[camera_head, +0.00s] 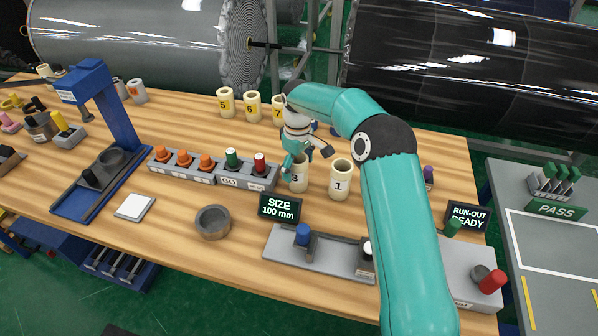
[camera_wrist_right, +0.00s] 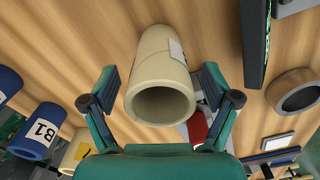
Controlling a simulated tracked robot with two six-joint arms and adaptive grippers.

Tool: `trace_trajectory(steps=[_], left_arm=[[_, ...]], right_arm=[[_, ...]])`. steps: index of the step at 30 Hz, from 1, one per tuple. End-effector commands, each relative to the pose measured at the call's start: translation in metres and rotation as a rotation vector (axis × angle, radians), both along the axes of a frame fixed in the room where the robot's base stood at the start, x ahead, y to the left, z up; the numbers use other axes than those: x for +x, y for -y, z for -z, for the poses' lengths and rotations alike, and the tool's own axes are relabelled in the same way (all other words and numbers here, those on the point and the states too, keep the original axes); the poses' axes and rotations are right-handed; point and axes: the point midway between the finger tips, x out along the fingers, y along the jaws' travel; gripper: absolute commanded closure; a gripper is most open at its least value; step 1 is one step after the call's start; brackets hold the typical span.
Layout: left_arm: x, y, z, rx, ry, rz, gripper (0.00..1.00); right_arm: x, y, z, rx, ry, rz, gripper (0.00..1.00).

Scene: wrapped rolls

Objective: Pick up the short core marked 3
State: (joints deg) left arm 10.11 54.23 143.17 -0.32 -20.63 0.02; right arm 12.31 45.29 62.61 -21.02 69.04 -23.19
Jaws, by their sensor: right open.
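My left gripper is not in view.
A rack of coloured plugs (camera_head: 213,172) stands close left of core 3. The SIZE 100 mm sign (camera_head: 279,206) and a grey holder (camera_head: 280,245) are in front. Cores 5 (camera_head: 226,103) and 6 (camera_head: 252,107) stand behind. A blue cylinder marked B1 (camera_wrist_right: 36,132) shows in the wrist view.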

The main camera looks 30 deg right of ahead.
Motion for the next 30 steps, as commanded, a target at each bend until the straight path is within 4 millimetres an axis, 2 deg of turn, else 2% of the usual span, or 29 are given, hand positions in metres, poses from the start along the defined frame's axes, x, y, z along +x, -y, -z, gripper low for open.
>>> trace_trajectory(steps=[2, 14, 23, 30], left_arm=[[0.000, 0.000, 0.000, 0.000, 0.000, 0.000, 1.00], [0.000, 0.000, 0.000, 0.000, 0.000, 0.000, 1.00], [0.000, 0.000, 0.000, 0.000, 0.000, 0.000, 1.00], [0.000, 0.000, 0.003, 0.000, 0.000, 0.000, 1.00]], right_arm=[[0.000, 0.000, 0.000, 0.000, 0.000, 0.000, 0.14], [0.000, 0.000, -0.001, 0.000, 0.001, 0.000, 0.80], [0.000, 0.001, -0.002, 0.000, 0.002, 0.001, 0.81], [0.001, 0.001, -0.019, -0.001, 0.006, 0.001, 0.81]])
